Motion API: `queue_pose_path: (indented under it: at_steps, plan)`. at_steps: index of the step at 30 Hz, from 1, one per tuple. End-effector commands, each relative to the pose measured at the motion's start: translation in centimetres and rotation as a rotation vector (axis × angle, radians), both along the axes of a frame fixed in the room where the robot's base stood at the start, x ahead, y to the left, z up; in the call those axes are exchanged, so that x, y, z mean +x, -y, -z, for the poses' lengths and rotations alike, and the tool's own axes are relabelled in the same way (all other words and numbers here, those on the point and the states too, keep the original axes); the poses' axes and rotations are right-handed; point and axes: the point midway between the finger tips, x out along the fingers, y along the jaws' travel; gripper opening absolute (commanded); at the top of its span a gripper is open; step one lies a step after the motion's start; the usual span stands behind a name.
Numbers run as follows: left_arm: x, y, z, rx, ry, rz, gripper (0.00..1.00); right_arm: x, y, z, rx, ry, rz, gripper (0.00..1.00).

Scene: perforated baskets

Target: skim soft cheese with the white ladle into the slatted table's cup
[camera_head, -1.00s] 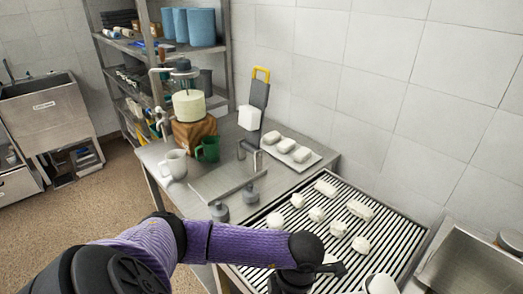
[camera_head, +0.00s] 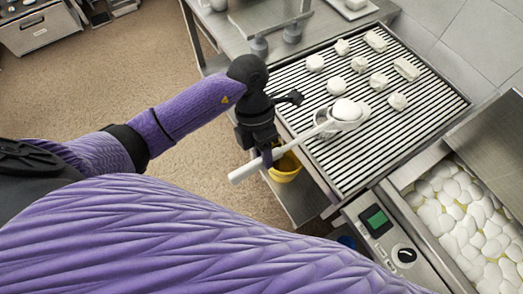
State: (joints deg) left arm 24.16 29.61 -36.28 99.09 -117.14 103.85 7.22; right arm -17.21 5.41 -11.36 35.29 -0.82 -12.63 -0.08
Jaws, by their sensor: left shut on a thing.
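My left gripper (camera_head: 266,152) is shut on the handle of the white ladle (camera_head: 300,141), near the front left edge of the slatted table (camera_head: 362,150). The ladle's handle end points to the lower left and its bowl to the upper right, over the slats. A round white piece of soft cheese (camera_head: 347,109) shows in the bowl. Several white cheese pieces, one of them a small round piece (camera_head: 315,63), lie on the slats. I cannot make out a cup on the slatted table. My right gripper is not in view.
A steel vat (camera_head: 408,212) with many white pieces in yellowish liquid stands at the lower right, with a control panel (camera_head: 377,222) in front. A yellow bucket (camera_head: 285,170) is below the ladle. A steel table (camera_head: 225,35) stands behind. Open floor lies left.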

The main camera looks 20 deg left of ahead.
Motion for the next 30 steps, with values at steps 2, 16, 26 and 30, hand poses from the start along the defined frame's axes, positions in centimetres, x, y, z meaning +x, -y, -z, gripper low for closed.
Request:
queue_pose_path:
  at_steps: [2, 16, 26, 30]
  plan:
    - [0.2, -0.2, 0.7, -0.078, -0.057, -0.013, 0.0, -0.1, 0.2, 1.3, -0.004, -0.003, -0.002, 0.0]
    - [0.8, -0.9, 0.6, -0.389, -0.281, -0.048, 0.0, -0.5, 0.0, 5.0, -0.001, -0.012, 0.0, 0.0]
    - [0.9, -0.9, 0.3, -0.423, -0.305, -0.051, 0.0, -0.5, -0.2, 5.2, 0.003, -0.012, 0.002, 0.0]
    - [0.9, -0.9, 0.3, -0.422, -0.304, -0.052, 0.0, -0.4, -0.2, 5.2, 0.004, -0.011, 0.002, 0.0]
